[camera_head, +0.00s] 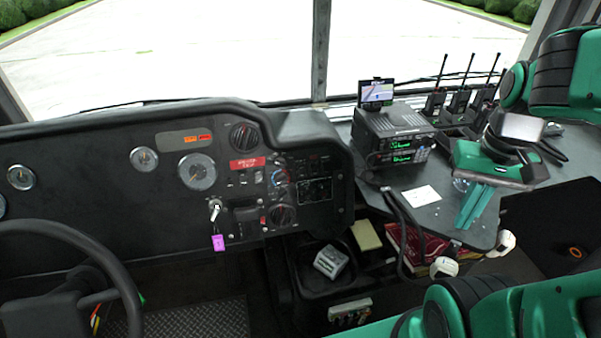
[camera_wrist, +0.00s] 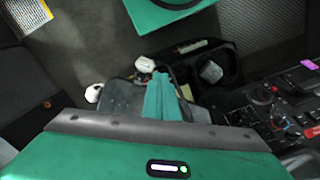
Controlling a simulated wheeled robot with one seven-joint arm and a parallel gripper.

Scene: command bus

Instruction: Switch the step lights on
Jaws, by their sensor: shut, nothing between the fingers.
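The dashboard (camera_head: 110,190) fills the left and middle of the head view. A group of rocker switches (camera_head: 245,177) sits under a red label, and more small switches (camera_head: 312,165) sit to its right. Their lettering is too small to read, so I cannot tell which one is for the step lights or how it is set. My gripper (camera_head: 468,222) is shut and empty, pointing down over the grey side counter, well to the right of the dashboard. In the wrist view its green fingers (camera_wrist: 160,82) are together, and the dashboard's knobs and switches (camera_wrist: 278,108) show at the right.
A radio stack (camera_head: 393,135) with a small screen (camera_head: 376,91) and several handheld radios (camera_head: 459,100) stand on the counter by the windshield. Black cables and a white card (camera_head: 421,196) lie nearby. The steering wheel (camera_head: 60,235) is at left. A key with a pink tag (camera_head: 218,242) hangs from the dashboard.

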